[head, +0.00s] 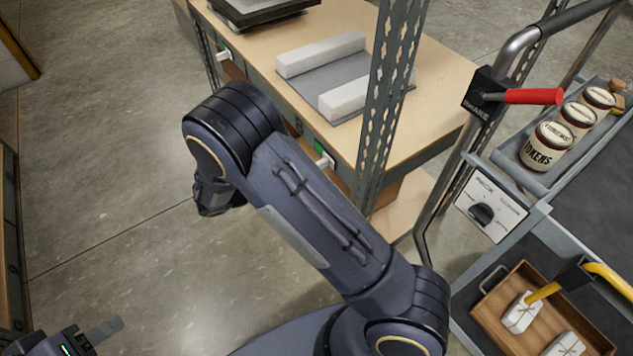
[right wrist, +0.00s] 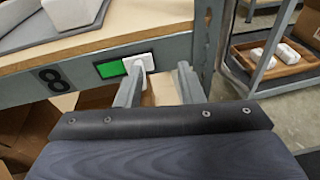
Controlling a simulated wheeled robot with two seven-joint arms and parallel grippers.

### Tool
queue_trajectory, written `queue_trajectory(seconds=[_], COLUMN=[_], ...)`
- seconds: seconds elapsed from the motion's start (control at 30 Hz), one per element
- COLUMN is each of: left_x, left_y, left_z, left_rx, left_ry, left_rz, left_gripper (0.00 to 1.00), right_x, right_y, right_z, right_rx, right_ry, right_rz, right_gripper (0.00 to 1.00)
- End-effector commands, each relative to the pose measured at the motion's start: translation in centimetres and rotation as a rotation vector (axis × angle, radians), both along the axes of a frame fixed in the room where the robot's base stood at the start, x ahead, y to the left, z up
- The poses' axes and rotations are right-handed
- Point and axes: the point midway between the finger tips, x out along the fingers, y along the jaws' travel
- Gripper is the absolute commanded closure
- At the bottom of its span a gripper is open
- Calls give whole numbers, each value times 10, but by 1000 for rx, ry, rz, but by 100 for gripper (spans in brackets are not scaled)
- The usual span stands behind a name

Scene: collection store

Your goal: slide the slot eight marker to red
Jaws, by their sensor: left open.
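The slot eight marker is a white slider (right wrist: 139,64) on the shelf edge, right of the black number 8 (right wrist: 50,78). A green panel (right wrist: 110,69) shows to its left; no red shows. In the head view, a white marker (head: 325,160) beside a green patch sits on the shelf edge. My right gripper (right wrist: 160,75) is open, its left fingertip close to the slider, overlapping its lower part in view; contact is unclear. My right arm hides that gripper in the head view. My left gripper (head: 105,332) is open at the lower left corner, far from the shelf.
A perforated metal upright (head: 387,95) stands right of the marker. Pale blocks (head: 322,53) lie on a grey mat on the shelf. At right, a cart holds token jars (head: 548,147), a red-handled lever (head: 533,96), a dial panel (head: 490,208) and a wooden tray (head: 490,309).

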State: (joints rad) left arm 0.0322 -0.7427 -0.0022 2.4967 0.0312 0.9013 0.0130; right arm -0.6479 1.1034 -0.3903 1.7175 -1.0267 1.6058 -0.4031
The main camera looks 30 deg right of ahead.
Motion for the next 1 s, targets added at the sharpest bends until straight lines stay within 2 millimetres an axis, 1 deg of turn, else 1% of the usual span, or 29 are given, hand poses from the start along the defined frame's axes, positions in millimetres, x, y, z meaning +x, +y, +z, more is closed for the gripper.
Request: queue_trajectory(seconds=[0.03,0.1,0.17,0.27,0.37,0.6,0.7,0.83,1.0], left_x=[0,0,0,0,0,0,0,0,0], left_y=[0,0,0,0,0,0,0,0,0], left_z=[-16,-22,-24,-25,-26,-30,-31,-32,-32], left_rx=[0,0,0,0,0,0,0,0,0], left_ry=[0,0,0,0,-1,-1,-1,0,0], left_rz=[0,0,0,0,0,0,0,0,0], left_gripper=[48,48,48,48,48,48,48,48,48], right_x=[8,15,20,23,24,26,27,28,28], right_y=[8,17,21,22,12,-27,-40,-50,-53], right_z=[-20,-28,-31,-33,-32,-33,-32,-32,-32], right_rx=[-66,-133,-170,-199,-201,-197,-197,-198,-197], right_ry=[19,36,44,50,51,52,50,50,50], right_rz=[50,99,128,148,147,144,145,147,147], right_gripper=[65,65,65,65,65,65,65,65,65])
